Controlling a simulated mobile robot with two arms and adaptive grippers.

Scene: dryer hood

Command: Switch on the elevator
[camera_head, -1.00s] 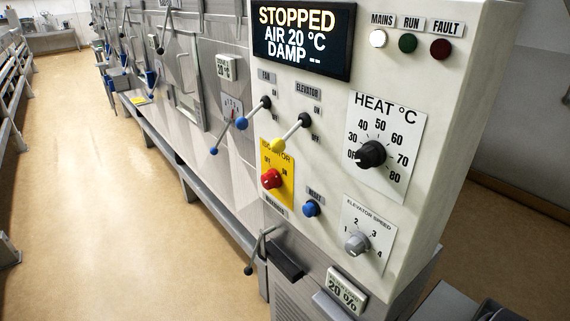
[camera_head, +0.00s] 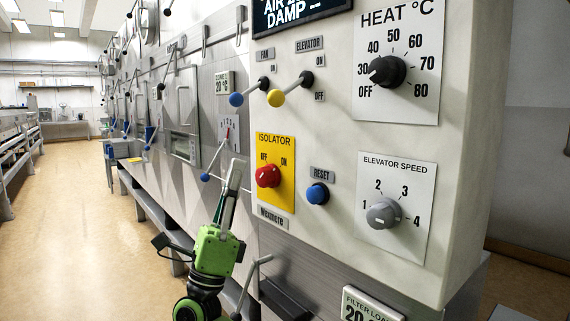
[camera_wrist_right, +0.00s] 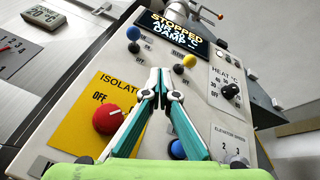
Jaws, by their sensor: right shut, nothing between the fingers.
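The elevator lever, with a yellow ball (camera_head: 275,98) on a pale rod, slants down-left from its pivot under the ELEVATOR label, ON above and OFF below. The yellow ball also shows in the right wrist view (camera_wrist_right: 190,60), beyond the fingertips. My right gripper (camera_head: 234,163) is shut and empty in front of the panel, below the fan and elevator levers and left of the yellow isolator plate (camera_head: 289,145); it touches no lever that I can see. Its fingers meet in the right wrist view (camera_wrist_right: 160,74). The display (camera_wrist_right: 170,32) reads STOPPED. My left gripper is not in view.
The blue-balled fan lever (camera_head: 236,99) is just left of the yellow ball. Below are the red isolator knob (camera_head: 268,176) and blue reset button (camera_head: 318,194). The heat knob (camera_head: 387,71) and speed knob (camera_head: 383,213) are to the right. Open floor (camera_head: 80,220) lies left.

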